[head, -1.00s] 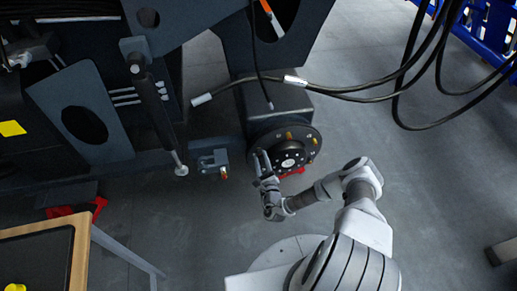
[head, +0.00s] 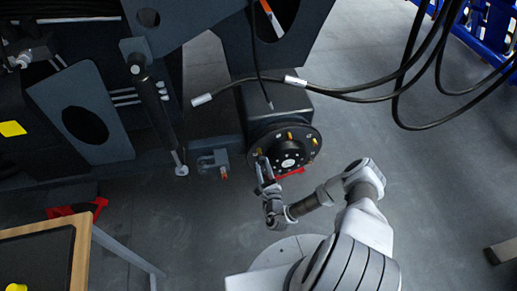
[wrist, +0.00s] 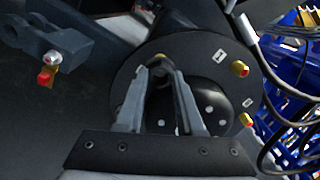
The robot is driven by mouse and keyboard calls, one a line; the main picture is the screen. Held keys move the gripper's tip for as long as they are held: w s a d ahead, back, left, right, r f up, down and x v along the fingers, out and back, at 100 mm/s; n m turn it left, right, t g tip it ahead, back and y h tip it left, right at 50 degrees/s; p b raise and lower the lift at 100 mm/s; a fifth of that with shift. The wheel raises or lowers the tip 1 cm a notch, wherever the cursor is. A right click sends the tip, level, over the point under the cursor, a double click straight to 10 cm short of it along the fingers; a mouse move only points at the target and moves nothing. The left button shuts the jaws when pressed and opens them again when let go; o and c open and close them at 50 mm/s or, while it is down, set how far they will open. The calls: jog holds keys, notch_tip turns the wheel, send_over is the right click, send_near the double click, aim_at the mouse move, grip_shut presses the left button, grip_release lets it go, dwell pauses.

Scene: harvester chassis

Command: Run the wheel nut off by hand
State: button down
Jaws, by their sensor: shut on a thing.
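The round dark wheel hub (head: 311,136) sits at the end of the chassis axle. It also shows in the wrist view (wrist: 205,48), with brass-coloured nuts (wrist: 239,69) around its flange. My gripper (wrist: 161,74) reaches its two grey fingers to the left part of the flange and is shut on a wheel nut (wrist: 160,62). The fingertips hide most of that nut, so its place along the stud cannot be told. In the head view my gripper (head: 260,160) is at the hub's lower left edge.
A bracket with a red-tipped fitting (wrist: 45,76) juts out left of the hub. Black hoses (head: 350,96) hang above and right of it. A red object (head: 290,172) lies under the hub. A wooden-edged bench (head: 80,255) stands at lower left.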

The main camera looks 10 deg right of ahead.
jog(key=shift+s, duration=2.4)
